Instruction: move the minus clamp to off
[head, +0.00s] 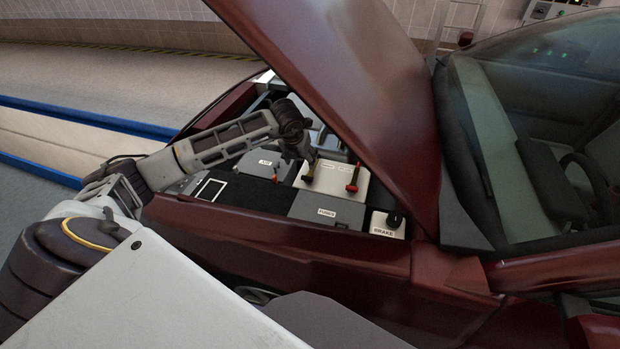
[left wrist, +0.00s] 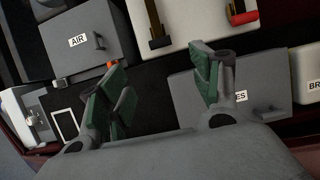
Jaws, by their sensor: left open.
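The white battery (head: 331,188) sits in the car's engine bay. It carries a black-handled clamp (head: 308,179) with a brass-coloured stem at its left, taken as the minus clamp, and a red-handled clamp (head: 352,187) at its right. In the left wrist view the black clamp (left wrist: 158,42) is at the top centre and the red clamp (left wrist: 244,18) at the top right. My left gripper (head: 309,155) is over the battery's left part, close to the black clamp. Its fingers (left wrist: 165,80) are spread with nothing between them, and the clamp appears beyond them. My right gripper is not in view.
The raised red hood (head: 335,75) slants over the bay, close to my left arm. A grey AIR box (head: 262,163) is left of the battery. A grey fuse box (head: 327,211) is in front of it, and a white brake reservoir (head: 386,226) is at the right.

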